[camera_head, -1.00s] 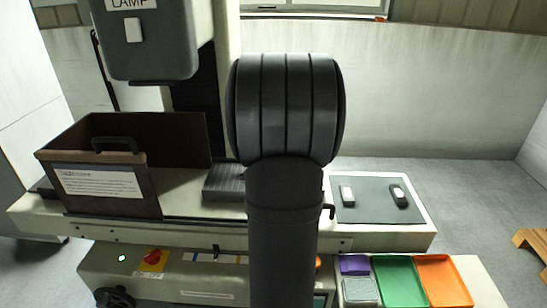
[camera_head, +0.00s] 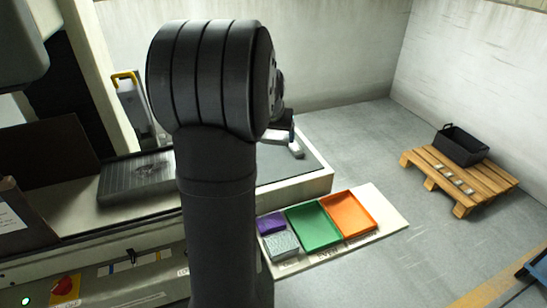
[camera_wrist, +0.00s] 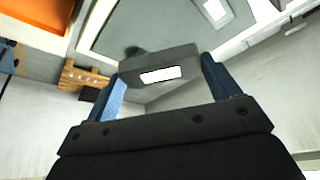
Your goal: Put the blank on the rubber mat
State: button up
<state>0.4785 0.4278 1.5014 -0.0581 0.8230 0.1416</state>
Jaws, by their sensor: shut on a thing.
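The blank, a dark grey block (camera_wrist: 155,62) with a white label, is held between the blue fingers of my gripper (camera_wrist: 165,85) in the wrist view. It looks raised above the surface behind it. In the head view my gripper (camera_head: 284,134) shows partly behind my arm, over the far part of a flat grey sheet (camera_head: 305,170); the blank is hard to make out there. A dark, thick, ribbed mat (camera_head: 140,182) lies on the machine table left of my arm and looks like the rubber mat. Its top is bare apart from a dark marking.
A small pale object (camera_head: 296,150) lies on the grey sheet. Green (camera_head: 317,224) and orange (camera_head: 348,214) trays stand in front, beside a purple one (camera_head: 271,222). A brown box (camera_head: 45,160) is at the left. A pallet (camera_head: 460,180) with a black crate stands on the right floor.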

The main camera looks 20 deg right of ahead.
jog(key=s+d+f+m, duration=0.1)
jog(key=s+d+m, duration=0.1)
jog(key=s+d, duration=0.45)
send_over(277, 161)
jog(key=shift+h, duration=0.4)
jog(key=f, duration=0.7)
jog(key=shift+s+a, duration=0.4)
jog(key=shift+f, duration=2)
jog(key=shift+f, duration=0.1)
jog(key=o, duration=1.3)
jog(key=shift+f, duration=0.1)
jog(key=shift+s+r, duration=0.1)
jog(key=shift+r, duration=0.35)
jog(key=v, duration=1.1)
jog(key=shift+a+r, duration=0.15)
jog(key=shift+r, duration=0.1)
